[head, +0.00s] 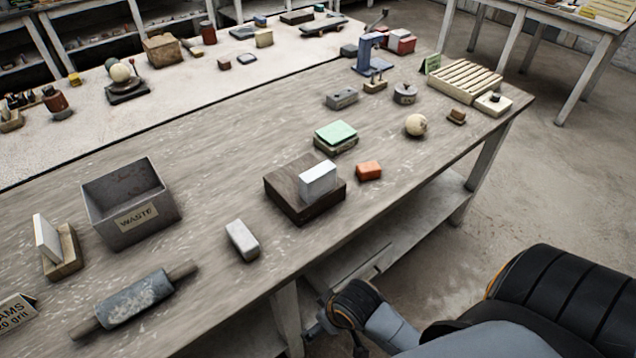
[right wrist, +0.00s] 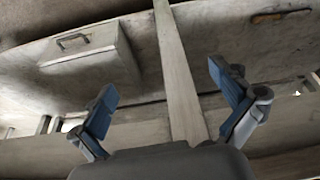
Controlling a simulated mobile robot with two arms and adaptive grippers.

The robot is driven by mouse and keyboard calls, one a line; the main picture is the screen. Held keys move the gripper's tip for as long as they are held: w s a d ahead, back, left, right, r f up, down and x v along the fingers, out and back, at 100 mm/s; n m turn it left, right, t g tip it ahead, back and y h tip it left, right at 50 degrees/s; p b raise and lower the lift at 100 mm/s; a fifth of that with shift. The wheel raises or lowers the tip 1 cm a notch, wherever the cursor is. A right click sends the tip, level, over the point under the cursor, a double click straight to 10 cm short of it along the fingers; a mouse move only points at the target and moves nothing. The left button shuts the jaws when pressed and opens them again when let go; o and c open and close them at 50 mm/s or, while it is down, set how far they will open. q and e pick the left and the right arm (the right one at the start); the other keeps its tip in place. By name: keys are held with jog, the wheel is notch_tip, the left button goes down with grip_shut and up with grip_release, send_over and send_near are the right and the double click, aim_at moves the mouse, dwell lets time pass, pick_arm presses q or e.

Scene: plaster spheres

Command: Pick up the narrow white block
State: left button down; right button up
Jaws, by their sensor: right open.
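A white block (head: 318,178) lies on a dark wooden block (head: 290,200) in the middle of the workbench. Another pale, narrow block (head: 242,240) lies directly on the bench near its front edge, left of the wooden block. A thin white slab (head: 46,238) leans upright in a wooden holder at the far left. Which one the task names is not certain. My right gripper (right wrist: 162,80) is open and empty in the right wrist view, facing the bench's leg and drawer. In the head view it is low beside the front edge, partly hidden by my arm. My left gripper is out of view.
A grey waste bin (head: 128,215) and a grey roller (head: 135,298) are at the left. An orange block (head: 369,170) and a green-topped block (head: 335,136) stand near the wooden block. A drawer (right wrist: 85,55) and a leg (right wrist: 180,80) are under the bench.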

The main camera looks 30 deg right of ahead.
jog(key=shift+n+t+y, duration=0.7)
jog(key=shift+n+t, duration=0.1)
jog(key=w+r, duration=0.2)
jog(key=r, duration=0.2)
jog(key=w+r, duration=0.2)
jog(key=r, duration=0.3)
jog(key=w+r, duration=0.2)
jog(key=r, duration=0.3)
jog(key=shift+a+r, duration=0.2)
jog(key=shift+r, duration=0.05)
jog(key=shift+t, duration=0.3)
jog(key=w+r, duration=0.1)
jog(key=r, duration=0.1)
jog(key=w+d+r, duration=0.1)
jog(key=w, duration=0.1)
jog(key=w+d+r, duration=0.1)
jog(key=r, duration=0.1)
jog(key=shift+w+r, duration=0.25)
jog(key=shift+r, duration=0.05)
jog(key=w+d+r, duration=0.3)
jog(key=d+r, duration=0.1)
jog(key=r, duration=0.2)
jog(key=m+h, duration=0.1)
jog(key=m, duration=0.2)
send_near(320, 172)
jog(key=x, duration=0.5)
jog(key=shift+w+a, duration=0.15)
jog(key=shift+w, duration=0.05)
jog(key=shift+x, duration=3)
jog(key=shift+s, duration=0.1)
